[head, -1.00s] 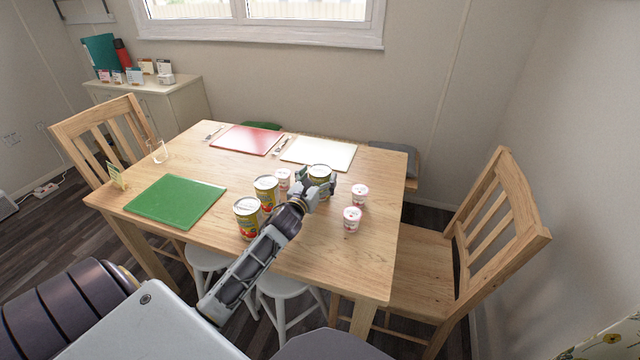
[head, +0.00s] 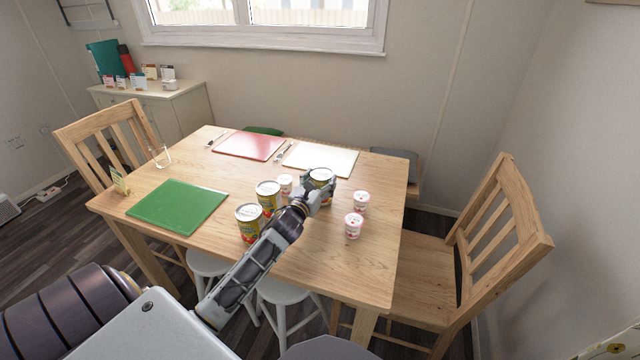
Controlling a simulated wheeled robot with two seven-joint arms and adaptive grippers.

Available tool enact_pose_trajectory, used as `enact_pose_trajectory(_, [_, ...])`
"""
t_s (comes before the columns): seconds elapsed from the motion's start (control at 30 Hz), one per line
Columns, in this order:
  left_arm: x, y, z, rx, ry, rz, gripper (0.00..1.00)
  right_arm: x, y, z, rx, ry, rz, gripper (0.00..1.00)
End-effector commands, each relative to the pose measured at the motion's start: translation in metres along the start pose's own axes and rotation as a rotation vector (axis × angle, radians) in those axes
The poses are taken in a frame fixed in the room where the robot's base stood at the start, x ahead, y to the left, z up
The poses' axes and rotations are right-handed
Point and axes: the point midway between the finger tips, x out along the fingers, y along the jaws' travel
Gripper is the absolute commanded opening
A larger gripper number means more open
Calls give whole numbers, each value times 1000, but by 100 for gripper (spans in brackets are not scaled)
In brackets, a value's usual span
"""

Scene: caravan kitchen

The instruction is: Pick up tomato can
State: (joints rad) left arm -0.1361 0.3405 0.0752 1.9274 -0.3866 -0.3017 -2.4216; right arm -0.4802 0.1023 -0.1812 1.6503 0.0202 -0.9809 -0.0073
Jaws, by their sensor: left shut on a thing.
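Several yellow tomato cans with silver lids stand on the wooden table (head: 310,252). One tomato can (head: 321,175) is between the fingers of my left gripper (head: 319,184), which is shut on it; the gripper hides much of its side. I cannot tell whether this can touches the table. A second tomato can (head: 268,196) stands to the left of the gripper. A third tomato can (head: 249,222) stands nearer, left of my left forearm, its right edge close to the arm. My right gripper is not in view.
Small white-and-red cups stand close by: one (head: 285,184) left of the gripper, two to its right (head: 361,201) (head: 353,225). Green (head: 178,206), red (head: 249,146) and white (head: 320,159) boards lie on the table. A glass (head: 161,156) stands at the left. Wooden chairs flank the table.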

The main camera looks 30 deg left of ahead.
Motion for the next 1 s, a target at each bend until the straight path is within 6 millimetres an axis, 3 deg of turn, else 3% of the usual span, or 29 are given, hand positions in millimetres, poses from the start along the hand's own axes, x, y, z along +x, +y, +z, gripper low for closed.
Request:
enact_pose_trajectory(0.17, [0, 0, 20, 3, -6, -1, 26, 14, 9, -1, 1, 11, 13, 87])
enact_pose_trajectory(0.6, [0, 0, 69, 3, -7, -1, 26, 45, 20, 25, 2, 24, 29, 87])
enact_pose_trajectory(1.0, [0, 0, 90, 1, -4, -1, 26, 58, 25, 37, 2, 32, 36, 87])
